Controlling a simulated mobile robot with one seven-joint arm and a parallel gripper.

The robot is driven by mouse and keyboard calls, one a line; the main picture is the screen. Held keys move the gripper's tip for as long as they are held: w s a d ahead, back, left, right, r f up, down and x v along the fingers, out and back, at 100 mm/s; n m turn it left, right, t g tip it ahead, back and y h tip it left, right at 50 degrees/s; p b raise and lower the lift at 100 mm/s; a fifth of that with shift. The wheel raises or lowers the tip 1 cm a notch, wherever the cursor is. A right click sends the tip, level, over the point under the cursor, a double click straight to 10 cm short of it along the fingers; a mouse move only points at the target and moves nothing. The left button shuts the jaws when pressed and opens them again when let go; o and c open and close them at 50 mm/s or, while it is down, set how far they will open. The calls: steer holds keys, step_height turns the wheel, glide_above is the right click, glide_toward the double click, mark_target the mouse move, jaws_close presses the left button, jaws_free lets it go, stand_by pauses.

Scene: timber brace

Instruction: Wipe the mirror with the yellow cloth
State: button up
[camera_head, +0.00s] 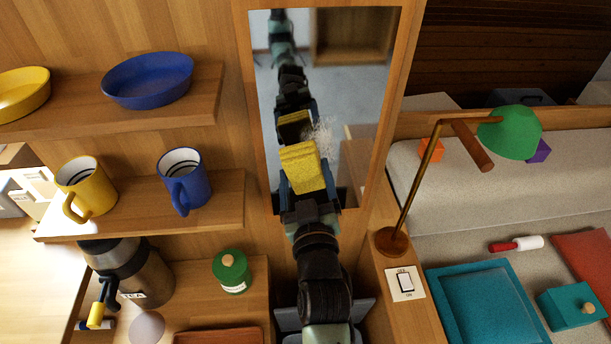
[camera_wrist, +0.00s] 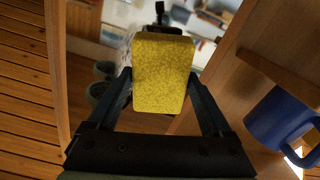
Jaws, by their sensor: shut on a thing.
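The mirror (camera_head: 350,90) stands upright in a wooden frame at the middle of the head view. A pale speckled smudge (camera_head: 323,133) shows on its glass. My gripper (camera_head: 306,180) is shut on the yellow cloth (camera_head: 300,160), a thick block-like piece, in front of the mirror's lower part. The cloth's reflection shows just above it; a narrow gap seems to part them. In the wrist view, the cloth (camera_wrist: 162,75) sits between the two fingers of my gripper (camera_wrist: 160,90) and hides much of the mirror behind it.
Left of the mirror, shelves hold a blue mug (camera_head: 186,182), a yellow mug (camera_head: 86,188) and a blue bowl (camera_head: 148,80). A green jar (camera_head: 231,270) stands below. To the right are a lamp with a green shade (camera_head: 509,132) and a light switch (camera_head: 405,283).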

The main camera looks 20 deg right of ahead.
steer(key=shift+b+x, duration=0.3)
steer(key=shift+x, duration=1.25)
stand_by(2.3)
steer(key=shift+d, duration=0.1)
steer(key=shift+s+d+f+b, duration=0.1)
steer(key=shift+s+d+b, duration=0.1)
steer(key=shift+d+b, duration=0.6)
steer(key=shift+s+d+b, duration=0.2)
steer(key=shift+d+b, duration=0.15)
steer(key=shift+b, duration=0.6)
steer(key=shift+s+d+b, duration=0.15)
steer(key=shift+d+b, duration=0.3)
steer(key=shift+b, duration=0.25)
steer(key=shift+s+d+b, duration=0.3)
steer(key=shift+d+b, duration=0.35)
steer(key=shift+b, duration=0.05)
